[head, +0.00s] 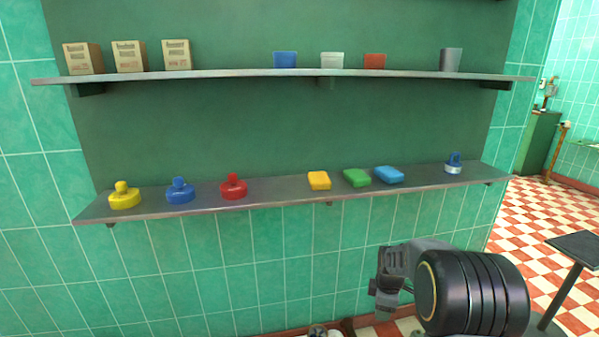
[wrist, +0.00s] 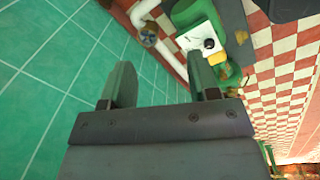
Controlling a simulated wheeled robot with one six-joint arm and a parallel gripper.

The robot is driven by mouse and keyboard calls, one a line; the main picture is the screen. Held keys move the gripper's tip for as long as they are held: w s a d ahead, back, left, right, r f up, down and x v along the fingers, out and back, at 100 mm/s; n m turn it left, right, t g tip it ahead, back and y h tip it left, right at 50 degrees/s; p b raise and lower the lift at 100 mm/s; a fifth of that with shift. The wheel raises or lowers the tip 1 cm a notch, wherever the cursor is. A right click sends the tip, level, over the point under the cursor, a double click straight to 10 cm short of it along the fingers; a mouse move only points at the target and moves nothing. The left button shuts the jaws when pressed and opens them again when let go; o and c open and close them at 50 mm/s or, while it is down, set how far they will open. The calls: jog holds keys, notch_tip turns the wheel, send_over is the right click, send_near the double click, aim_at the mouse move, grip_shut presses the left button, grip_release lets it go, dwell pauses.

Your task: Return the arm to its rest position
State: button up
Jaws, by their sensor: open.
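My gripper (wrist: 160,80) shows in the wrist view with its two fingers apart and nothing between them. In the head view my arm is at the lower right, below the lower shelf (head: 265,193) and in front of the tiled wall. The fingertips are hard to make out in that view. The arm's dark rounded links are close to the camera and apart from the shelf.
The lower shelf holds yellow, blue and red knobbed items, yellow, green and blue blocks, and a small blue-and-white item (head: 453,163). The upper shelf (head: 230,73) holds boxes and cups. A dark-topped stand (head: 577,246) is at right. The wrist view shows a pipe and clutter near the checkered floor (wrist: 275,60).

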jog(key=s+a+r+m+t+p, duration=0.1)
jog(key=s+r+m+p, duration=0.4)
jog(key=r, duration=0.7)
jog(key=s+a+r+m+p, duration=0.4)
jog(key=s+r+p, duration=0.4)
jog(key=r, duration=0.4)
jog(key=s+a+r+m+t+p, duration=0.1)
jog(key=s+a+r+m+p, duration=0.2)
jog(key=r, duration=1)
jog(key=s+m+p, duration=0.2)
jog(key=s+p, duration=0.2)
jog(key=s, duration=0.1)
jog(key=shift+m+t, duration=0.3)
jog(key=shift+f, duration=0.1)
jog(key=shift+c, duration=0.4)
